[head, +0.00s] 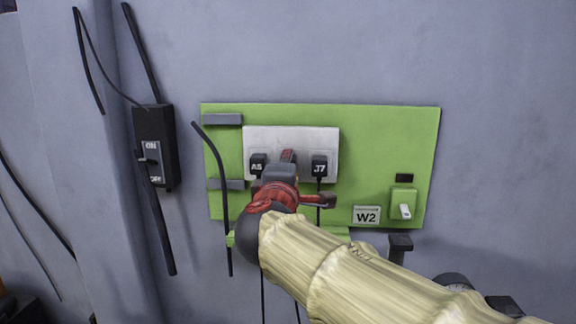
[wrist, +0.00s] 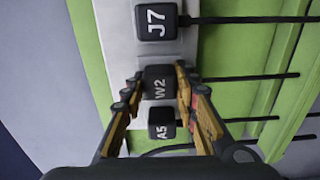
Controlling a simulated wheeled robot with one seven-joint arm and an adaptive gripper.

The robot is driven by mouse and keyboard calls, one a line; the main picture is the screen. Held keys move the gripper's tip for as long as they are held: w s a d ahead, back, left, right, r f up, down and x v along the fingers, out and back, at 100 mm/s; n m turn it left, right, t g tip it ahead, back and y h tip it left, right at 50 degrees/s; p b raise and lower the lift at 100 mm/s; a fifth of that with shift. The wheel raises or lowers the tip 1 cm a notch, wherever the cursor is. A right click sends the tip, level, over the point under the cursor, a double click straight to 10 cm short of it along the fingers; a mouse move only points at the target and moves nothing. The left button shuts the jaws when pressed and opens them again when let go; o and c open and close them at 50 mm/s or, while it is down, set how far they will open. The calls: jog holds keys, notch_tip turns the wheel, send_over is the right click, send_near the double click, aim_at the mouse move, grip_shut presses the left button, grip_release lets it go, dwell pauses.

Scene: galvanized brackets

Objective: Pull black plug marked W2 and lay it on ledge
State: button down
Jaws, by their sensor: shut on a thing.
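The black plug marked W2 (wrist: 159,83) sits between plugs J7 (wrist: 155,19) and A5 (wrist: 162,124) on the white socket strip (wrist: 118,28). My gripper (wrist: 160,75) is shut on it, a finger on each side. Whether the plug is fully seated cannot be told. In the head view my gripper (head: 287,162) reaches the strip (head: 290,134) between A5 (head: 258,166) and J7 (head: 319,166) and hides W2. A green ledge (head: 337,233) shows at the board's lower edge, mostly behind my arm.
The green board (head: 385,130) carries a W2 label (head: 366,215) and a small white switch (head: 405,211) at right. A black ON/OFF switch box (head: 155,148) is on the wall at left. Black cords hang below the plugs. A dark bracket (head: 400,243) stands right of my arm.

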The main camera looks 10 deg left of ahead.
jog(key=shift+s, duration=0.1)
jog(key=shift+s+d+b, duration=0.15)
jog(key=shift+s+b, duration=0.9)
jog(key=shift+s, duration=1.8)
jog(key=shift+s, duration=0.1)
